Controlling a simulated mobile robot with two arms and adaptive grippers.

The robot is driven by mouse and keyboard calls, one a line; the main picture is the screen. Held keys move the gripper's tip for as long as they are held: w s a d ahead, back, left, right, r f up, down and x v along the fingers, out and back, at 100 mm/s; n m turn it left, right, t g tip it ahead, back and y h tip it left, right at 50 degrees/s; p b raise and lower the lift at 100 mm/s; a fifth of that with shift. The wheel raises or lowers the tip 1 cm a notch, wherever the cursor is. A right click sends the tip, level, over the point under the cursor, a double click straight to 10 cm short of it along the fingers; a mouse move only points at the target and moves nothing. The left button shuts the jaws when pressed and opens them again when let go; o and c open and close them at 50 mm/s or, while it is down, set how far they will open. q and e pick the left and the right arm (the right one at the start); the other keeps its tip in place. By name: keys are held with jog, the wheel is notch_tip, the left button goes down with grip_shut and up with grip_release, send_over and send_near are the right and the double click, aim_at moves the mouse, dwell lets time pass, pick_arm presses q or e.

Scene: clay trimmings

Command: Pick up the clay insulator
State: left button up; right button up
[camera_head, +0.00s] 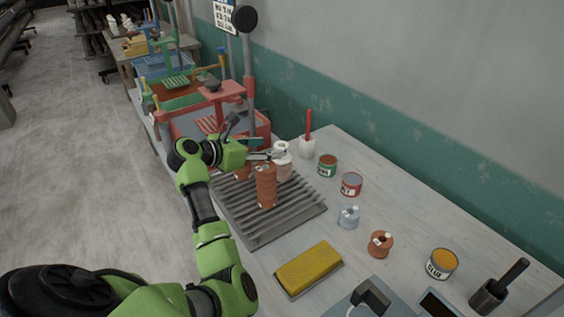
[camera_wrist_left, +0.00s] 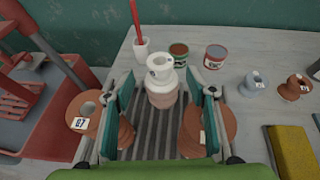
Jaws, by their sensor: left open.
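A clay insulator with a white top and pinkish lower body (camera_head: 284,171) stands upright on the grey ribbed rack (camera_head: 268,235); it also shows in the left wrist view (camera_wrist_left: 161,92). My left gripper (camera_head: 264,155) is open, with its two fingers on either side of this insulator's upper part in the wrist view (camera_wrist_left: 160,88). I cannot tell whether they touch it. A reddish-brown insulator (camera_head: 266,188) stands in front of it on the rack. In the wrist view, brown insulators stand outside the left finger (camera_wrist_left: 82,107) and by the right finger (camera_wrist_left: 192,138), partly hidden by the fingers. My right gripper is out of view.
A white cup with a red-handled tool (camera_head: 307,148), a green-and-brown can (camera_head: 327,166) and a red can (camera_head: 351,185) stand behind. A grey spool (camera_head: 349,216), a brown spool (camera_head: 381,244), a yellow sponge (camera_head: 309,269) and a glaze can (camera_head: 440,263) stand right. A red press (camera_head: 222,92) is close left.

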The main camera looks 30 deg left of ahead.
aim_at(278, 146)
pick_arm(q)
jog(key=shift+w+d+f+p, duration=0.15)
jog(key=shift+w+p, duration=0.15)
jog(key=shift+w, duration=0.25)
jog(key=shift+w+d+p, duration=0.15)
jog(key=shift+w+p, duration=0.15)
jog(key=shift+w, duration=0.2)
jog(key=shift+x, duration=1.05)
jog(key=shift+w+d+f+p, duration=0.1)
jog(key=shift+w+f+p, duration=0.25)
jog(key=shift+w, duration=0.15)
jog(key=shift+c, duration=1.1)
grip_shut()
jog(key=shift+r, duration=0.15)
pick_arm(e)
jog(key=shift+w+a+r, duration=0.1)
jog(key=shift+w+r, duration=0.65)
jog(key=shift+r, duration=0.2)
